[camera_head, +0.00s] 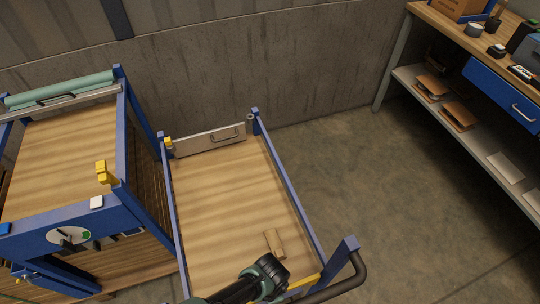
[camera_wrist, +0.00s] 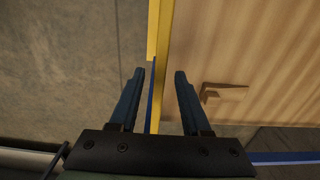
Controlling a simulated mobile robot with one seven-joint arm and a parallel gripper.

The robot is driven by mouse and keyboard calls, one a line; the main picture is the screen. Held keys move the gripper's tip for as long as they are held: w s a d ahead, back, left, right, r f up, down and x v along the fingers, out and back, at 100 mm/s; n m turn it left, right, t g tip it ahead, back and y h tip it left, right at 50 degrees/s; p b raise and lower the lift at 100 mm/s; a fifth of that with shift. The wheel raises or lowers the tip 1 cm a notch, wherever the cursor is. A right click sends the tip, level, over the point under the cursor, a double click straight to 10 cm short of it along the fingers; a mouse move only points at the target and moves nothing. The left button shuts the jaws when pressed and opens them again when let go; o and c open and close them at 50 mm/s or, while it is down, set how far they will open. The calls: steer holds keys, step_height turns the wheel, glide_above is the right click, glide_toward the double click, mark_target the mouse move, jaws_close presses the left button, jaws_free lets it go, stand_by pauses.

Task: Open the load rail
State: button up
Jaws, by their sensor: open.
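A cart with a wooden bed (camera_head: 225,205) and blue posts and side rails stands in the middle of the head view. A yellow bar (camera_head: 304,284) runs along its near edge, partly hidden by my arm. In the wrist view the yellow bar (camera_wrist: 155,45), with a thin blue strip, runs lengthwise between the fingers of my gripper (camera_wrist: 159,74). The fingers are open, one on each side of the bar in the picture; I cannot tell the depth gap. A panel with a handle (camera_head: 210,139) closes the cart's far end. No rail is labelled.
A small wooden block (camera_head: 275,242) lies on the bed, seen also in the wrist view (camera_wrist: 220,92). A blue-framed wooden rack (camera_head: 75,215) stands close on the left. A workbench (camera_head: 425,14) is at right. Concrete floor (camera_head: 410,195) is clear between cart and bench.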

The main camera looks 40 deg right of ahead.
jaws_close()
stand_by(1.3)
